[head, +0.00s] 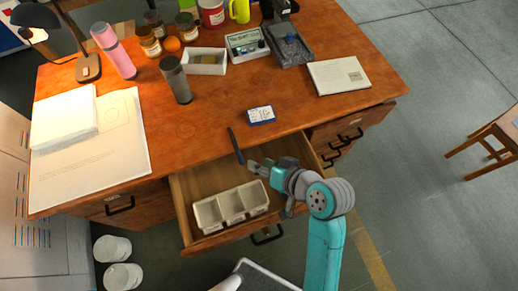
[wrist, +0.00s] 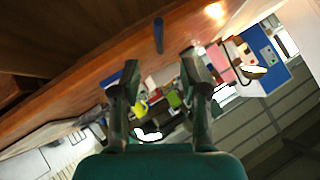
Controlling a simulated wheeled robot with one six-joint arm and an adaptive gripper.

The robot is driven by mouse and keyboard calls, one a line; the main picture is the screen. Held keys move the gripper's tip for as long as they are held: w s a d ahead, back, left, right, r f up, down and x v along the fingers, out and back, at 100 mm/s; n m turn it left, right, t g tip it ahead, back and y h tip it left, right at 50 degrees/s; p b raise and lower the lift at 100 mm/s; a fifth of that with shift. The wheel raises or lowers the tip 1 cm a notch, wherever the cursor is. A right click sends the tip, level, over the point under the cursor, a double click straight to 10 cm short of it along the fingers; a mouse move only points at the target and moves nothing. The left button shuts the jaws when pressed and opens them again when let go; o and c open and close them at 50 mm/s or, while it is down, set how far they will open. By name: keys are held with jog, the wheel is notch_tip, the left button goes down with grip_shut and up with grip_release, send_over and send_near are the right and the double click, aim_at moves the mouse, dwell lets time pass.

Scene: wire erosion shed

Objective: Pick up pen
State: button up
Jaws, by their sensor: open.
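The pen (head: 235,146) is a thin dark stick at the front edge of the wooden desk, its near end showing past the edge over the open drawer. In the wrist view the pen (wrist: 158,35) is a short dark blue bar against the orange desk edge, beyond and between the fingertips. My gripper (head: 258,166) is above the open drawer, just right of the pen's near end in the head view. In the wrist view its two fingers (wrist: 160,76) are spread apart with nothing between them. I cannot tell the exact gap to the pen.
The open drawer (head: 191,182) holds a white divided tray (head: 208,215). On the desk (head: 290,108) are a blue-and-white card (head: 261,115), a dark grey cylinder (head: 175,80), a pink bottle (head: 114,51), a notebook (head: 339,77) and papers (head: 120,135). A stool (head: 490,140) stands right.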

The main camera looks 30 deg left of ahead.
aim_at(239, 151)
jog(key=shift+w+r+x, duration=0.1)
jog(key=shift+x, duration=1.65)
jog(key=shift+w+r+x, duration=0.1)
jog(key=shift+w+x, duration=0.05)
jog(key=shift+x, duration=1.65)
jog(key=shift+w+r+x, duration=0.1)
jog(key=shift+x, duration=1.65)
jog(key=shift+a, duration=0.15)
grip_shut()
